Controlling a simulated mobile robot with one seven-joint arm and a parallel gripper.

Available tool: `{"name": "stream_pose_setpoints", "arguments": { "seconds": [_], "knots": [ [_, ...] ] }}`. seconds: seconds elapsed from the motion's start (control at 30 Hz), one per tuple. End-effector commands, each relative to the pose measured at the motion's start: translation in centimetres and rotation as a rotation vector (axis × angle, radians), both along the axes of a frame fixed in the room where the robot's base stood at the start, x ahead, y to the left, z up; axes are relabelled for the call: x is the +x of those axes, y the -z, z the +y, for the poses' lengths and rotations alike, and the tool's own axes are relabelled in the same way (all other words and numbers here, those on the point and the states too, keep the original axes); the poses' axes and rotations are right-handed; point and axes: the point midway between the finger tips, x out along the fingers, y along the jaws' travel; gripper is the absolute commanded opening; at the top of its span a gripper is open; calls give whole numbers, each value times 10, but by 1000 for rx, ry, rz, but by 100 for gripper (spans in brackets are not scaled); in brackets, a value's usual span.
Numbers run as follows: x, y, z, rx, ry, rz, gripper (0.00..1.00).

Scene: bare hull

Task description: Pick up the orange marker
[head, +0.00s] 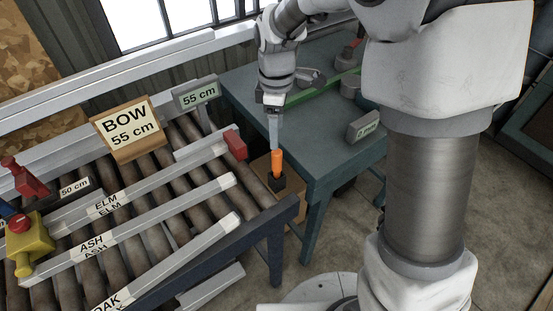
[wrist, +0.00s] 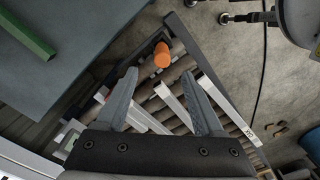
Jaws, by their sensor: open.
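The orange marker (head: 277,162) stands upright in a small black holder (head: 277,184) at the right end of the roller table (head: 205,240). In the wrist view the marker (wrist: 162,55) shows its orange top just beyond the fingertips, near the middle. My gripper (head: 274,143) points down close above the marker in the head view. In the wrist view my gripper (wrist: 159,75) has its two grey fingers spread wide with nothing between them. Whether a fingertip touches the marker cannot be told.
Pale bars labelled ELM (head: 130,198) and ASH (head: 150,218) lie across the rollers. A red block (head: 235,145) is left of the marker. A teal table (head: 325,140) with a green bar (wrist: 26,33) stands behind. A yellow piece (head: 30,245) sits far left.

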Motion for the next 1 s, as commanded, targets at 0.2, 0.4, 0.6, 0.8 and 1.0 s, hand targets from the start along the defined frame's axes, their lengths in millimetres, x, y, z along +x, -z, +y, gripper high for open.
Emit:
{"name": "stream_pose_setpoints", "arguments": {
  "seconds": [0.2, 0.4, 0.6, 0.8, 1.0],
  "knots": [
    [-1, 43, 0, -1, 2, 2, 69],
    [-1, 58, 0, 0, 1, 0, 69],
    [-5, 82, 0, -1, 2, 3, 69],
    [-4, 106, -1, 0, 3, 0, 69],
    [-4, 109, -1, 0, 2, -1, 69]
  ]
}}
